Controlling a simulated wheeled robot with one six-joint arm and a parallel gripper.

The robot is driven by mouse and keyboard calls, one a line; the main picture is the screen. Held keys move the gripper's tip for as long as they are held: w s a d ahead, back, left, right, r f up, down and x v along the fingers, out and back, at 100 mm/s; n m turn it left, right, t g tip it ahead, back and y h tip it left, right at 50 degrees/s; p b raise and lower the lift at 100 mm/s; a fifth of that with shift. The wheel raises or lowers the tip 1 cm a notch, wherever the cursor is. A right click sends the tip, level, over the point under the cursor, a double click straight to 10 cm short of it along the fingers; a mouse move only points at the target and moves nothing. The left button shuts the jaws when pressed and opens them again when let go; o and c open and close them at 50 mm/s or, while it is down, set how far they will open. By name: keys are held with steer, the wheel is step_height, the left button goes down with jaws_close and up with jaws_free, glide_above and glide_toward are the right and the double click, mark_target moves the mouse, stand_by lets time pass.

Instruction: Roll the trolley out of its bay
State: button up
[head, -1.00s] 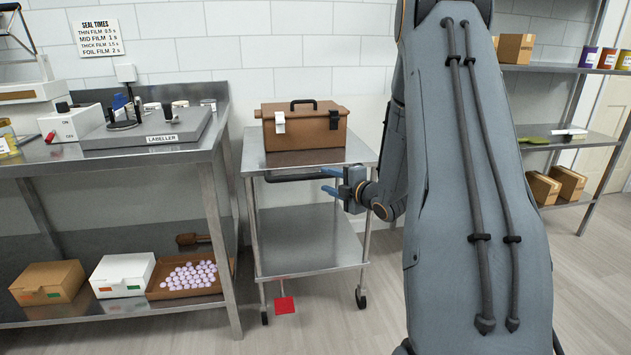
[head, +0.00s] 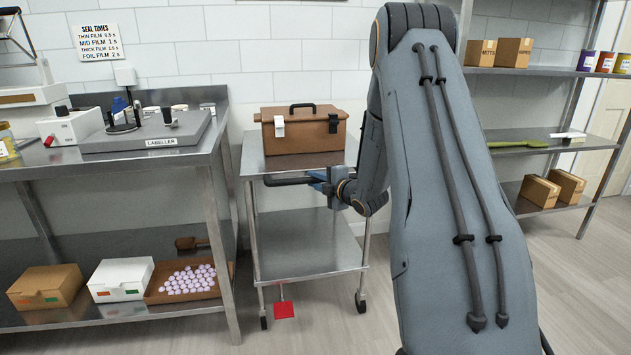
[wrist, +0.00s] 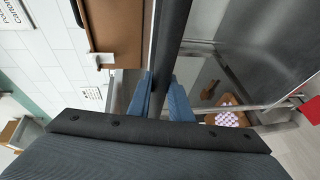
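The steel trolley (head: 300,262) stands against the wall beside the bench, with a top deck, a lower shelf and casters. Its dark handle bar (head: 285,181) runs along the front of the top deck. A brown case (head: 303,140) with a black handle sits on the top deck. A red plate (head: 284,310) hangs low at the trolley's front. My gripper (head: 317,178) is at the right part of the handle bar. In the wrist view the blue fingers (wrist: 161,90) lie close against both sides of the bar (wrist: 171,40), and my gripper looks shut on it.
A shelf rack (head: 550,145) stands at the right. Bare floor (head: 330,325) shows in front of the trolley.

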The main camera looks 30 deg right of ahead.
jaws_close()
stand_by(1.2)
